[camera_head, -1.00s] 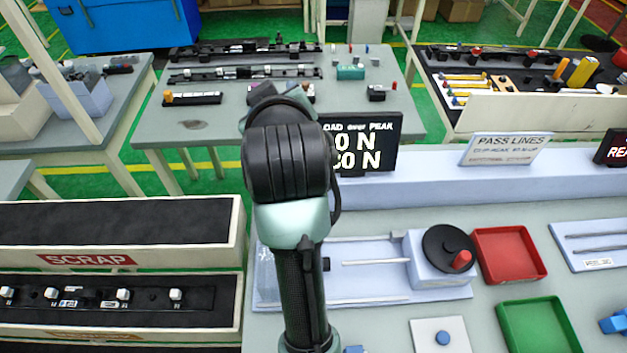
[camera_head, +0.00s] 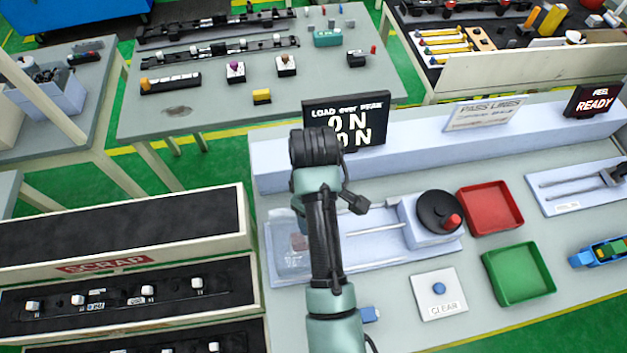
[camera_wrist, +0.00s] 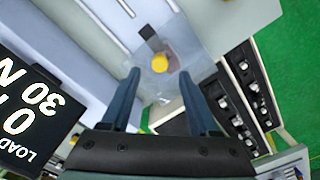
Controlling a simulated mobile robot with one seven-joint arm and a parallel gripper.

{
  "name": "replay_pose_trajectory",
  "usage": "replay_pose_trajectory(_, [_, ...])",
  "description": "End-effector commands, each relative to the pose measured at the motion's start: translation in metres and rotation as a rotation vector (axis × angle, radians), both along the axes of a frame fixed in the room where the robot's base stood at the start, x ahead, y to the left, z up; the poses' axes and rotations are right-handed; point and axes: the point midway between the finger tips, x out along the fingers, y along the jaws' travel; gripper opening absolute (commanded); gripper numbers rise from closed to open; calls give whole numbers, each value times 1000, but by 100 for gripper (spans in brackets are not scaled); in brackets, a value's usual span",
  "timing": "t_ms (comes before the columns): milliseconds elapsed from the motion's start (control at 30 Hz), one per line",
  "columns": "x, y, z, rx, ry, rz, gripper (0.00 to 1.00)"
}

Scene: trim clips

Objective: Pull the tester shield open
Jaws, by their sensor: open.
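The tester (camera_head: 375,243) lies on the bench, with rods and a black dial with a red knob at its right end. The clear shield (camera_head: 283,255) is at its left end, left of my arm. The wrist view shows the see-through shield (camera_wrist: 192,45) ahead of my fingers, with a round yellow piece (camera_wrist: 159,62) seen at or through it. My gripper (camera_wrist: 160,76) is open, with the yellow piece between the fingertips in the picture. I cannot tell whether they touch the shield. In the head view my arm hides the gripper.
The load display (camera_head: 346,122) stands behind my arm and shows close on the left in the wrist view. A red tray (camera_head: 490,207), green tray (camera_head: 519,273) and CLEAR button plate (camera_head: 438,293) lie to the right. The scrap rack (camera_head: 125,245) stands left.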

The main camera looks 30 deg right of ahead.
Motion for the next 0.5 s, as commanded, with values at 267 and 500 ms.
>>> replay_pose_trajectory(267, [0,0,-50,0,1,-1,61])
replay_pose_trajectory(500, [0,0,-68,0,-1,-1,61])
